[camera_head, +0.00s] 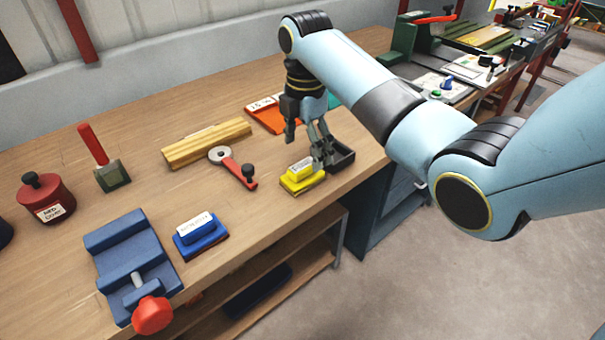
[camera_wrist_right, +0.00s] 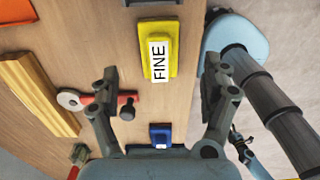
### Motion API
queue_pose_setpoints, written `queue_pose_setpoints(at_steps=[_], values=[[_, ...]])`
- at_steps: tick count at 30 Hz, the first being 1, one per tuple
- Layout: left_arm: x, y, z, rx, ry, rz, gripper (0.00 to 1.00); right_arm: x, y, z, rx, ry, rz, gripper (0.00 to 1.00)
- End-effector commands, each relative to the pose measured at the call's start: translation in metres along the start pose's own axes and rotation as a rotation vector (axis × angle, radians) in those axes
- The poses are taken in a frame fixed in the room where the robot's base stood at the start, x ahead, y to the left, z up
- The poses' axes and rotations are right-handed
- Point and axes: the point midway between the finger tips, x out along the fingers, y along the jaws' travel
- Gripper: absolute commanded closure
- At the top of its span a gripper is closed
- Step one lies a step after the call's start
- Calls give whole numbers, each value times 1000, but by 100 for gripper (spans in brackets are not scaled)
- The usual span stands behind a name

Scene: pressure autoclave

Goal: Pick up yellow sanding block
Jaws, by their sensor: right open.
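The yellow sanding block (camera_head: 304,177) lies near the front edge of the wooden bench, with a white label on its top. In the right wrist view the block (camera_wrist_right: 158,48) shows whole, and its label reads FINE. My right gripper (camera_head: 308,147) is open and empty, above and slightly behind the block. In the right wrist view its fingers (camera_wrist_right: 163,85) are spread wide, and the block appears ahead of them, between their lines. I see no contact. My left gripper is not in view.
A blue block (camera_head: 201,236) and a blue vise (camera_head: 131,256) are further left. An orange tray (camera_head: 266,119) lies behind.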

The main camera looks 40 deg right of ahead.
Motion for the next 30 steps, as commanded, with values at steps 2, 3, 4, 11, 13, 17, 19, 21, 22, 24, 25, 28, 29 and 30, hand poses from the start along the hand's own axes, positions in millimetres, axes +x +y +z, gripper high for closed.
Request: queue_pose_setpoints(at_steps=[2, 3, 4, 11, 13, 17, 19, 21, 22, 24, 25, 28, 29, 30], values=[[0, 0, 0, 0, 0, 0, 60, 10, 0, 0, 1, 0, -1, 19], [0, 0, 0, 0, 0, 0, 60, 13, 0, 0, 1, 0, 1, 19], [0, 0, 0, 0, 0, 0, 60, 15, 0, 0, 1, 0, 1, 19], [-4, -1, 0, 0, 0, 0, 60, 44, 0, -7, 2, 1, -1, 19], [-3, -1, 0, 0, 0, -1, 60, 55, 0, -7, 2, 0, 0, 19], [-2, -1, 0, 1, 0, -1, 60, 67, 0, -7, 2, -1, 1, 19], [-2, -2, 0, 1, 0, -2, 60, 69, 0, -7, 2, -1, 2, 19], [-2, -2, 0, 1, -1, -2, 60, 69, 0, -7, 2, -1, 3, 19], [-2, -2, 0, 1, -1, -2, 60, 69, 0, -7, 2, -1, 3, 19], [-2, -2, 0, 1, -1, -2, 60, 68, 0, -7, 2, -1, 3, 19], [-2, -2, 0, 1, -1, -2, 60, 68, 0, -7, 2, -1, 3, 23], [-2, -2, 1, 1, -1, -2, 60, 68, 0, -7, 2, -1, 3, 36], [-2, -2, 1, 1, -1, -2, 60, 68, 0, -7, 2, -1, 3, 40], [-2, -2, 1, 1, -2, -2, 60, 68, 0, -7, 2, -1, 3, 45]])
